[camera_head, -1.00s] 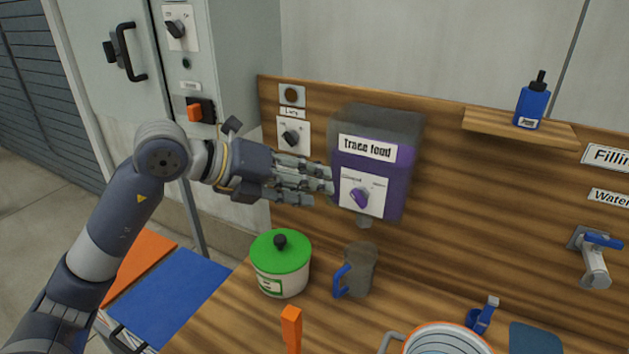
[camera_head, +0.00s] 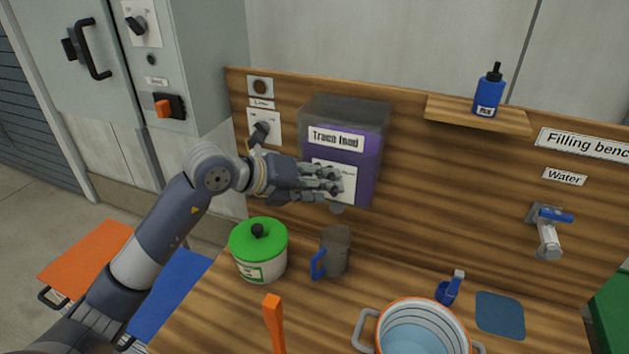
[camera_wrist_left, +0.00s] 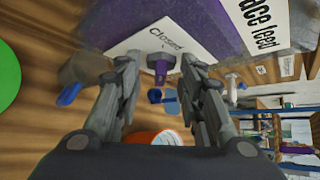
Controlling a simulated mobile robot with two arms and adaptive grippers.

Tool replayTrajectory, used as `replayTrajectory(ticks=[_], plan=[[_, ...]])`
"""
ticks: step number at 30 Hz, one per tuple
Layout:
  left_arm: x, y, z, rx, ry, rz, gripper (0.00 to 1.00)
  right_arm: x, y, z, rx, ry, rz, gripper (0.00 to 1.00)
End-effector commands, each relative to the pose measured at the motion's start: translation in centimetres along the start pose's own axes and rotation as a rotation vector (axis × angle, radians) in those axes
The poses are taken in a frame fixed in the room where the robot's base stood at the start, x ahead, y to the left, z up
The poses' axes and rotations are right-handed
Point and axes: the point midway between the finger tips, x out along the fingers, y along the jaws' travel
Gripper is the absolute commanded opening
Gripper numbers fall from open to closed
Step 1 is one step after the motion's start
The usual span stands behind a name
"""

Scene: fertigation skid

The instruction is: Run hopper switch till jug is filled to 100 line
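The hopper labelled "Trace feed" (camera_head: 372,160) is a purple box with a dark top on the wooden back panel. Its white switch plate (camera_head: 348,176) is partly hidden by my left gripper (camera_head: 335,184) in the head view. The grey-brown jug (camera_head: 338,252) with a blue handle stands upright on the bench below the hopper. Its contents and 100 line are not visible. My right gripper is not in view.
A white pot with a green lid (camera_head: 259,250) stands left of the jug. An orange-rimmed pot (camera_head: 420,310) and a blue scoop-like item (camera_head: 450,288) are at the front right. A water tap (camera_head: 546,230) and a shelf with a blue bottle (camera_head: 488,92) are at right.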

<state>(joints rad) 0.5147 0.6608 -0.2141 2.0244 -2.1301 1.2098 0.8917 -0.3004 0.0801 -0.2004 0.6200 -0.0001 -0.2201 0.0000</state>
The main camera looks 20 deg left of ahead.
Motion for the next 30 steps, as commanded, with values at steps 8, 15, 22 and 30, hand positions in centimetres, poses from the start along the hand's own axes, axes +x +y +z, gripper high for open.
replayTrajectory(ticks=[8, 15, 22, 30], plan=[[0.0, 0.0, 0.0, 0.000, 0.000, -0.001, 0.09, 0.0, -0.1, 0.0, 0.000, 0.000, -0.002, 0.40], [-0.2, -0.3, 0.1, 0.021, 0.001, 0.019, 0.03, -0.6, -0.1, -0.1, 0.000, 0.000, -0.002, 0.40], [-0.2, -1.0, 0.2, 0.170, 0.001, 0.165, 0.04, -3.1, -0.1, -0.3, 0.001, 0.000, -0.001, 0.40], [0.1, -0.8, -0.1, 0.298, 0.001, 0.297, 0.04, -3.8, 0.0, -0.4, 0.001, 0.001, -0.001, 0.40]])
